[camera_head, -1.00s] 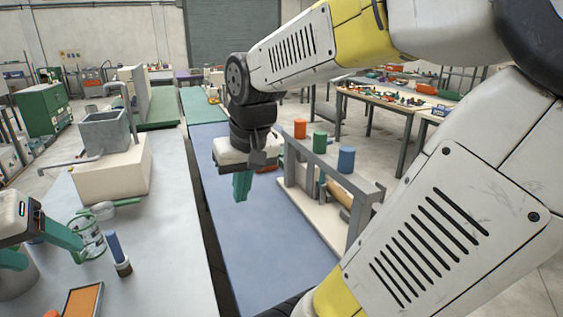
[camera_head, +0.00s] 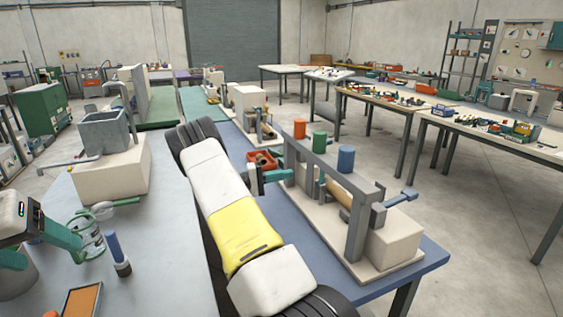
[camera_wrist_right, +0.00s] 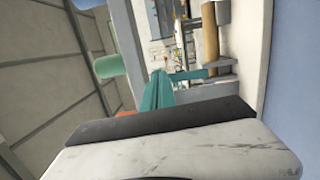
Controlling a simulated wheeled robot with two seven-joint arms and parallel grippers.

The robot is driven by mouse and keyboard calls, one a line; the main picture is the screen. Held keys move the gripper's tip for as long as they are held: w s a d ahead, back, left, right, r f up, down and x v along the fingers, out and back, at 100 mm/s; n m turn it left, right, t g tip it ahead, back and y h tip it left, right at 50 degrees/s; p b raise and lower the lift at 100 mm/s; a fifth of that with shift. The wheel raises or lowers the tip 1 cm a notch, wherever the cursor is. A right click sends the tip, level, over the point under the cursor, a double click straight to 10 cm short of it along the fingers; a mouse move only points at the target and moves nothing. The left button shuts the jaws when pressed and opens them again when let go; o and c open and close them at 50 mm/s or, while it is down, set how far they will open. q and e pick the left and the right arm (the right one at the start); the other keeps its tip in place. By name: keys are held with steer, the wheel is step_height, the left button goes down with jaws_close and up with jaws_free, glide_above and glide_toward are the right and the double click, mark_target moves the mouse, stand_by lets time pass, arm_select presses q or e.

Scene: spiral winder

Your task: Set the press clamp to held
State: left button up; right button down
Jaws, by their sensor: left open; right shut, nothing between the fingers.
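The winder (camera_head: 345,225) stands on the blue table, with a grey frame, a tan roll (camera_head: 338,200) and a pale base. I cannot tell which part is the press clamp; a blue-ended lever (camera_head: 408,194) sticks out at its right. My right gripper (camera_head: 278,175) has its teal fingers together and empty at the left end of the frame. In the right wrist view its fingers (camera_wrist_right: 160,85) point towards the frame and the tan roll (camera_wrist_right: 210,35). Contact cannot be told. My left gripper (camera_head: 52,254) is open at the lower left, beside a clear jar (camera_head: 88,238).
Orange (camera_head: 299,129), green (camera_head: 319,140) and blue (camera_head: 346,158) cylinders top the frame. A red bin (camera_head: 262,161) sits behind my right gripper. A grey hopper (camera_head: 103,132), a blue-handled tool (camera_head: 117,252) and an orange tray (camera_head: 82,301) are on the left table.

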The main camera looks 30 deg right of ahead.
steer(key=w+f+h, duration=0.1)
steer(key=w+a+n+t+h, duration=0.1)
steer(key=w+f+t+h, duration=0.1)
steer(key=w, duration=0.1)
steer(key=shift+a+f, duration=0.3)
steer(key=shift+f, duration=0.05)
steer(key=x, duration=1.4)
steer(key=shift+r, duration=0.2)
